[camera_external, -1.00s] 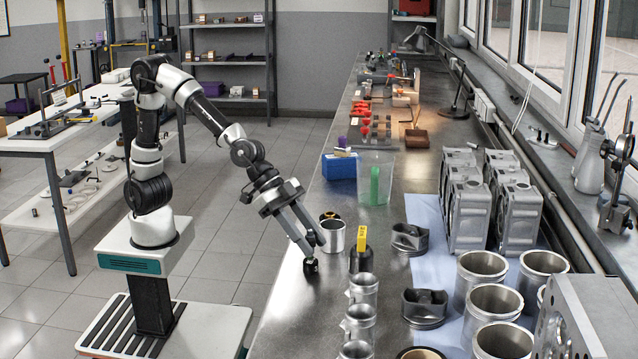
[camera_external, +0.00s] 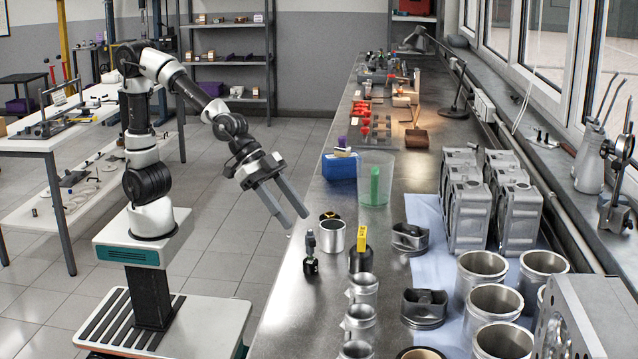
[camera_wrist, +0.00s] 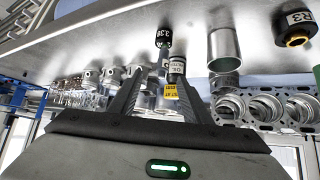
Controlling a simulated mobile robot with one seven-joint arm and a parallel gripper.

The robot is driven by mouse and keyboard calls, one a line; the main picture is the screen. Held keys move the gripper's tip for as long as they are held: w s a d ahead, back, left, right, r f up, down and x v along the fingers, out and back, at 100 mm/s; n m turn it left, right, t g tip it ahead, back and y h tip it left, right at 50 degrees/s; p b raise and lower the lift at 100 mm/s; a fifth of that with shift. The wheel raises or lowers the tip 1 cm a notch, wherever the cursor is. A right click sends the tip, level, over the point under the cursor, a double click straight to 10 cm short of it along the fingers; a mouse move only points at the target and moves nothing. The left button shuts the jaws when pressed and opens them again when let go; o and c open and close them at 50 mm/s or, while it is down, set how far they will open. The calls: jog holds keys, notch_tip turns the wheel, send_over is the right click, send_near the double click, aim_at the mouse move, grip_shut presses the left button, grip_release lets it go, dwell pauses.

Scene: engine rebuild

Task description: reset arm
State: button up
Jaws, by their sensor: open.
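My gripper (camera_external: 289,220) is open and empty. In the external view it hangs above the left edge of the metal workbench (camera_external: 292,318), pointing down and to the right. A small dark tool with a black base (camera_external: 310,265) stands upright on the bench, just right of and below the fingertips and apart from them. In the wrist view both fingers spread at the middle of the picture, with nothing held between them. Beyond them stand a black-topped piece marked 338 (camera_wrist: 164,38) and a dark cylinder with a yellow tag (camera_wrist: 171,92).
A metal sleeve (camera_external: 333,236) and a black holder with a yellow tag (camera_external: 361,258) stand close by. Pistons (camera_external: 424,307), cylinder liners (camera_external: 495,305), a blue box (camera_external: 339,166) and a clear bin (camera_external: 375,180) are also on the bench.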

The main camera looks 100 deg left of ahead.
jog(key=s+a+r+y+p, duration=0.1)
jog(key=s+a+r+y, duration=0.1)
jog(key=s+a, duration=0.35)
jog(key=s+a+r+g+y, duration=0.1)
jog(key=s+a, duration=0.1)
jog(key=a, duration=0.7)
jog(key=s+a+r+y+p, duration=0.1)
jog(key=s+a+r+y, duration=0.15)
jog(key=a, duration=0.55)
jog(key=s+d+f+n+g+h+b, duration=0.1)
jog(key=s+f+n, duration=0.1)
jog(key=s, duration=0.3)
jog(key=s+d+f+n+b, duration=0.1)
jog(key=s+d+f+n, duration=0.15)
jog(key=s, duration=0.25)
notch_tip(320, 180, up, 20)
jog(key=s+p, duration=0.1)
jog(key=p, duration=1.8)
jog(key=shift+a+n+p, duration=0.25)
jog(key=shift+n+p, duration=0.05)
jog(key=shift+n, duration=0.05)
jog(key=shift+f+h, duration=0.1)
jog(key=shift+h, duration=0.15)
